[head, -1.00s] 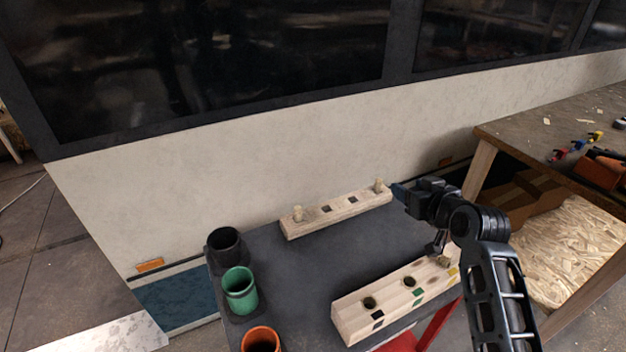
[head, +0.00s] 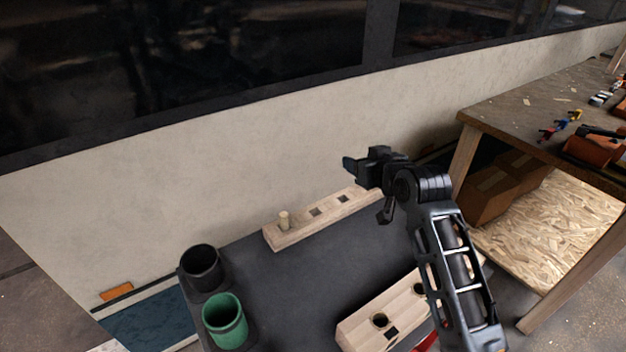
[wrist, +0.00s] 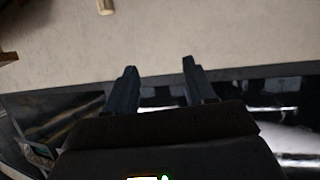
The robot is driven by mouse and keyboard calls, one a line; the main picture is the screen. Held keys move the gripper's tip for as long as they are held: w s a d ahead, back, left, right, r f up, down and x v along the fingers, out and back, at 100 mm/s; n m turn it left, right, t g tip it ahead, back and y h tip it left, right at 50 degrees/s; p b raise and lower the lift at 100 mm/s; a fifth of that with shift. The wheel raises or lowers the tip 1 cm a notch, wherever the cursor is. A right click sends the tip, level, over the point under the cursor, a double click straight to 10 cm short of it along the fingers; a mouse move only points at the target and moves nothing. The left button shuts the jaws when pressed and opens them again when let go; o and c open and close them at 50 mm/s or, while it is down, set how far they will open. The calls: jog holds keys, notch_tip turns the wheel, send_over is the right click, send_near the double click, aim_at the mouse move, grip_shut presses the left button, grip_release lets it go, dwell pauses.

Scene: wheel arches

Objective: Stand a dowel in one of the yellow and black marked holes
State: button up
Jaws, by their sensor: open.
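A pale dowel (head: 284,220) stands at the left end of the back wooden block (head: 290,235). The right end of that block is hidden behind my arm. The front wooden block (head: 362,335) shows two round holes, the left hole (head: 380,320) and the right hole (head: 419,288), with a black mark (head: 392,332) beside the left one. My arm covers its right part, and no yellow mark shows. My gripper (head: 348,164) is open above the back block's right part, near the wall. In the wrist view its empty fingers (wrist: 158,72) are apart, and a dowel end (wrist: 105,6) shows at the top edge.
A black cup (head: 200,268) and a green cup (head: 225,320) stand at the left of the dark table (head: 290,295). The white wall (head: 200,190) rises close behind. A workbench (head: 530,105) with tools stands at right. The table's middle is clear.

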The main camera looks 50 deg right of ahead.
jog(key=w+a+f, duration=0.2)
jog(key=w+a, duration=0.1)
jog(key=w+a+f, duration=0.3)
dwell(0.4)
jog(key=shift+s, duration=0.1)
dwell(0.6)
